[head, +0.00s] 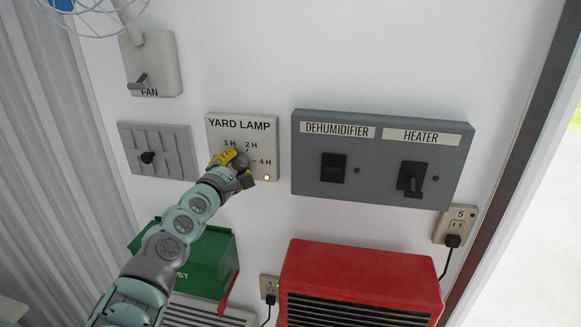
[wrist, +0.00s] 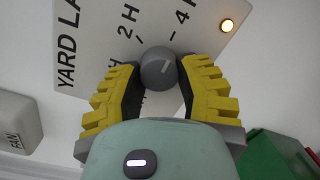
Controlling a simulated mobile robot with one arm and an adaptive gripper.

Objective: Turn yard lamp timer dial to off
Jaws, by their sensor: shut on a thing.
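The yard lamp timer is a pale panel (head: 259,131) on the white wall, lettered YARD LAMP, with 1 H, 2 H and 4 H marks. Its round grey dial (wrist: 156,66) sits between the yellow-padded fingers of my gripper (wrist: 161,76), which is shut on it. A small indicator light (wrist: 227,25) on the panel glows yellow. In the head view my gripper (head: 238,164) covers the panel's lower left and much of the dial. No OFF label is readable.
A grey slider panel (head: 175,140) and the FAN switch box (head: 163,65) are left of the timer. The grey DEHUMIDIFIER and HEATER switch panel (head: 383,150) is close on the right. A green box (head: 207,262) and red heater (head: 360,270) are below.

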